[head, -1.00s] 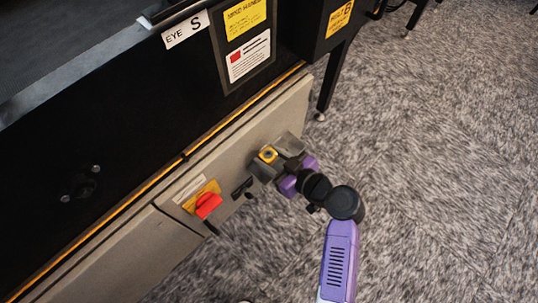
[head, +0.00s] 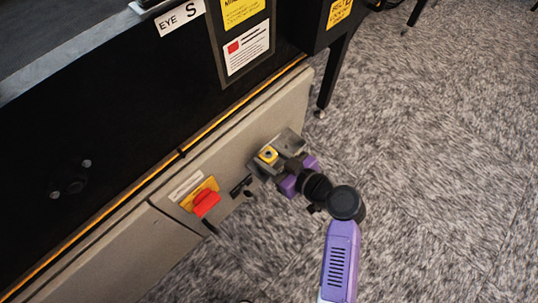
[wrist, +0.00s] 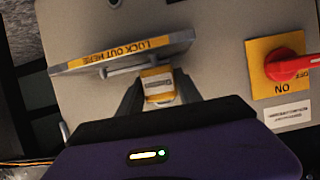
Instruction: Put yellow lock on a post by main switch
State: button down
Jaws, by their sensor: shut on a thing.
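The yellow lock (head: 268,154) is between the fingers of my gripper (head: 274,164), close to the grey panel. In the wrist view, my gripper (wrist: 160,98) is shut on the lock (wrist: 158,86), which sits just under a grey plate labelled "LOCK OUT HERE" (wrist: 134,55). A thin grey bar (wrist: 125,70) runs along the plate, right by the lock's top; I cannot tell whether the lock is around it or only beside it. The main switch, a red handle on a yellow plate (head: 205,202), is left of my gripper; the wrist view shows it at right (wrist: 290,67).
The grey panel (head: 120,255) lies under a black machine side (head: 110,130). A small black handle (head: 241,186) sits between the switch and my gripper. A black table leg (head: 335,75) stands to the upper right. The carpet (head: 440,180) at right is clear.

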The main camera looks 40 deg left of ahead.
jog(key=shift+d+f+b, duration=0.1)
jog(key=shift+f+b, duration=0.7)
dwell(0.9)
jog(key=c, duration=0.7)
grip_release()
jog(key=shift+p+v, duration=1.5)
jog(key=shift+v, duration=2.4)
